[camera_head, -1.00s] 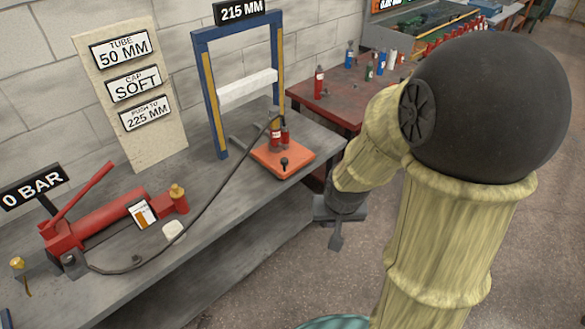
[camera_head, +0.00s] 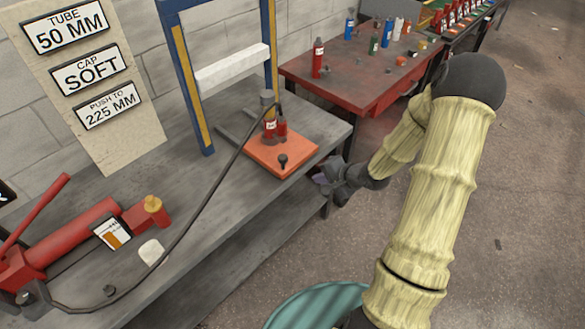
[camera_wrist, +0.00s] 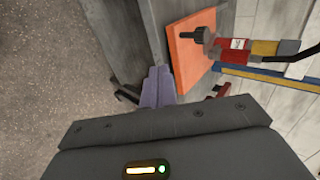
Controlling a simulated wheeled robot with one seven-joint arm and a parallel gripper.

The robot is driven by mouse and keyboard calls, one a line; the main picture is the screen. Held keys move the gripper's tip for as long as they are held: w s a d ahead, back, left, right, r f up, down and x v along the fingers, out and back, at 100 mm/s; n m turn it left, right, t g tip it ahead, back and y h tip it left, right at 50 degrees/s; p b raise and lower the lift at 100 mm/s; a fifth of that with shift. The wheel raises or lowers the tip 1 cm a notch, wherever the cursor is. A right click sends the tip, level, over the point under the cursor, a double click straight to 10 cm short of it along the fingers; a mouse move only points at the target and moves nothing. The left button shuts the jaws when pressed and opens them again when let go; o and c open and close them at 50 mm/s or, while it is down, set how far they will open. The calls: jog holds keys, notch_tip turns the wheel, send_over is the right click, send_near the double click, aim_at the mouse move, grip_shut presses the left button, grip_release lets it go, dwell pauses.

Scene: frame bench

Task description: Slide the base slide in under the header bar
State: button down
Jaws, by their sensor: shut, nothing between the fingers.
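The base slide, an orange plate (camera_head: 262,157), lies on the grey bench in front of the blue frame. It carries a small red cylinder (camera_head: 270,129) and a dark knob (camera_head: 283,160) near its front corner. The plate also shows in the wrist view (camera_wrist: 184,62). The pale bar (camera_head: 232,70), seemingly the header bar, spans the blue posts above and behind the plate. My gripper (camera_head: 322,181) is at the bench's front edge, just right of the plate. In the wrist view its fingers (camera_wrist: 157,86) are together and empty, beside the plate; contact cannot be told.
A black hose (camera_head: 215,188) runs from the red hand pump (camera_head: 85,238) to the cylinder. A white piece (camera_head: 152,252) lies near the hose. A sign board (camera_head: 90,95) leans on the wall. A red side table (camera_head: 350,85) with bottles stands at the back right.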

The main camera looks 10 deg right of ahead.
send_near(287, 174)
jog(key=x, duration=0.6)
jog(key=shift+f+b, duration=0.1)
jog(key=shift+b, duration=0.2)
dwell(0.6)
